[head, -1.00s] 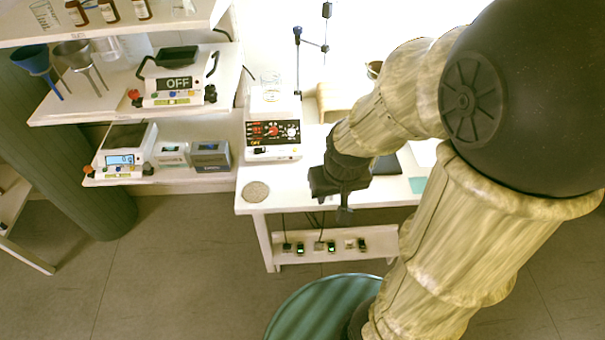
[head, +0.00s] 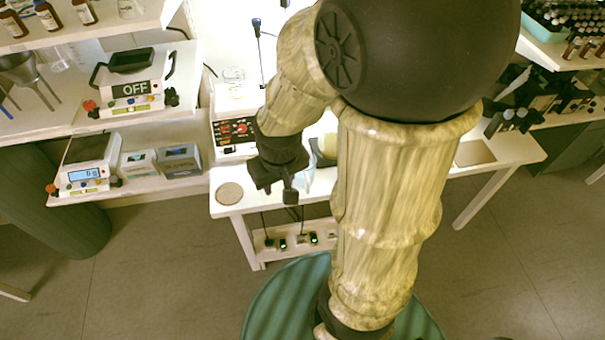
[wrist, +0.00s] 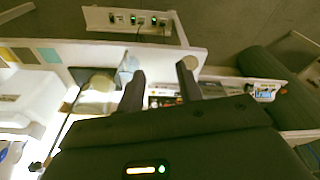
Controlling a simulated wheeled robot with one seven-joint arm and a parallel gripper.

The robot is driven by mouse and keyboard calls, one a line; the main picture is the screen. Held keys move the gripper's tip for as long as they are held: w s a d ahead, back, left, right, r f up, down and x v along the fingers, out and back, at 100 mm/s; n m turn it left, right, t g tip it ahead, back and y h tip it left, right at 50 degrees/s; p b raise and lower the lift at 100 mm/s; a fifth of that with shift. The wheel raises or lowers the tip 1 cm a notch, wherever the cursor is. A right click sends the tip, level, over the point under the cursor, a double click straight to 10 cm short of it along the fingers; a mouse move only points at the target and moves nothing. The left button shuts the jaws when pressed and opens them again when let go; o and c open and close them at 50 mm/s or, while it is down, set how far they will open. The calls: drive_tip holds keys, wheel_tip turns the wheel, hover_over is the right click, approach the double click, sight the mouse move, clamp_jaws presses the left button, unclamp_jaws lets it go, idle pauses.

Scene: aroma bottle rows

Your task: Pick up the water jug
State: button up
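My gripper (head: 290,190) hangs over the front edge of the white table in the head view. In the wrist view my gripper (wrist: 160,69) has its two dark fingers apart with nothing between them. I cannot make out a water jug for certain. A pale bluish, partly see-through object (wrist: 127,68) stands beside the left finger in the wrist view, and may be it. A pale bluish patch (head: 308,174) also shows right of my gripper in the head view, mostly hidden by my arm.
The white table (head: 228,209) holds a stirrer (head: 232,135) with a glass beaker on top and a round disc (head: 230,193). Shelves with scales (head: 85,165) stand at left. Shelves with bottles (head: 585,48) stand at right. My arm hides the table's middle.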

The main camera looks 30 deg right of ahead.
wheel_tip(320, 180, down, 12)
drive_tip(key=w+n+g+h+b, duration=0.3)
drive_tip(key=n+g+b, duration=0.1)
drive_tip(key=n+g, duration=0.1)
drive_tip(key=n+t+h+b, duration=0.2)
drive_tip(key=n+h+b, duration=0.6)
drive_tip(key=n+h, duration=0.55)
approach(307, 191)
drive_tip(key=shift+m+h, duration=0.75)
drive_tip(key=a, duration=0.2)
drive_tip(key=a+f, duration=0.1)
drive_tip(key=a, duration=0.2)
drive_tip(key=shift+f, duration=0.1)
drive_tip(key=d+p, duration=0.1)
drive_tip(key=d, duration=0.5)
drive_tip(key=d+p, duration=0.1)
drive_tip(key=d, duration=0.5)
drive_tip(key=shift+s+d, duration=0.1)
drive_tip(key=shift+s, duration=0.15)
